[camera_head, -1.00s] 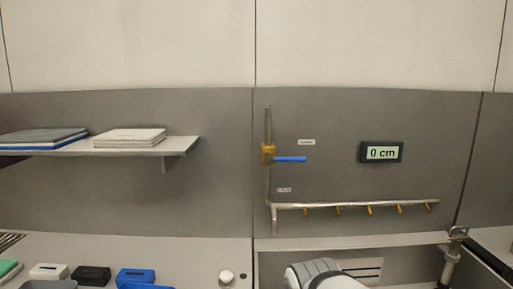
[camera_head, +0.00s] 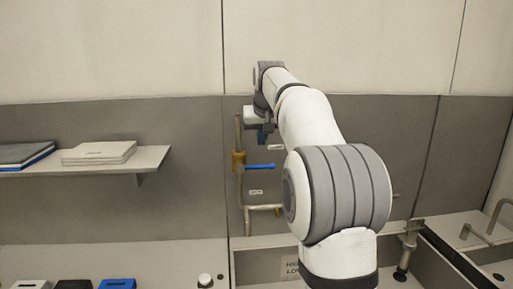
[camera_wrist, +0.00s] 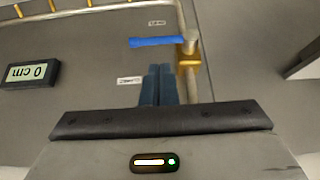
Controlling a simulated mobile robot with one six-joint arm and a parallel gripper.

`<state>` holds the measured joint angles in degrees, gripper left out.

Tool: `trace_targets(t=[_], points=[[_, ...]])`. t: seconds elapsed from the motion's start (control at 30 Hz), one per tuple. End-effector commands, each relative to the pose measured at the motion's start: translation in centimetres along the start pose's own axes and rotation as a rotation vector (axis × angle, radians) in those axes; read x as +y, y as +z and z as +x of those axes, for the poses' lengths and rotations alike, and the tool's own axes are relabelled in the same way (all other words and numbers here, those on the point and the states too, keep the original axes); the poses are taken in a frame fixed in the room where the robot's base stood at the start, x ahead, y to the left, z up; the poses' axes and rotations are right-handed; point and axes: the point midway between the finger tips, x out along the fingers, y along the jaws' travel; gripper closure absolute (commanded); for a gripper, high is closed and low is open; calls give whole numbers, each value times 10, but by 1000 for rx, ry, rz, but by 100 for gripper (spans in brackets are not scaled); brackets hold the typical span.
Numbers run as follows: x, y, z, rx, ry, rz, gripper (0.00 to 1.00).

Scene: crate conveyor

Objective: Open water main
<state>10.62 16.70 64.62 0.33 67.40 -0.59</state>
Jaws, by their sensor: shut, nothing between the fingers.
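The water main valve has a blue lever (camera_head: 259,167) on a brass body (camera_head: 238,163), set on a vertical metal pipe (camera_head: 239,130) on the grey wall panel. The lever sticks out sideways to the right, across the pipe. My gripper (camera_head: 263,138) is above the lever in the head view, its fingers partly hidden by my wrist. In the wrist view the blue lever (camera_wrist: 157,42) lies just beyond the tips of my gripper (camera_wrist: 159,68), beside the brass body (camera_wrist: 189,62). The fingers are together and empty. Contact with the lever is not visible.
A display (camera_wrist: 31,74) reading 0 cm shows in the wrist view; my arm hides it in the head view. A shelf (camera_head: 150,158) with folded stacks stands left of the pipe. A horizontal pipe with brass outlets (camera_wrist: 87,3) runs below the valve. Small boxes (camera_head: 117,284) sit at lower left.

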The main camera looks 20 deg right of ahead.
Motion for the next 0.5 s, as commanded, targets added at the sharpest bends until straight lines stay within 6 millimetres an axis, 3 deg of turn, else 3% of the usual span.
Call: trace_targets(t=[0.03,0.2,0.5], points=[[6,-17,-4,13,4,7,100],[14,-40,-7,38,11,17,100],[16,-42,-7,43,12,19,100]])
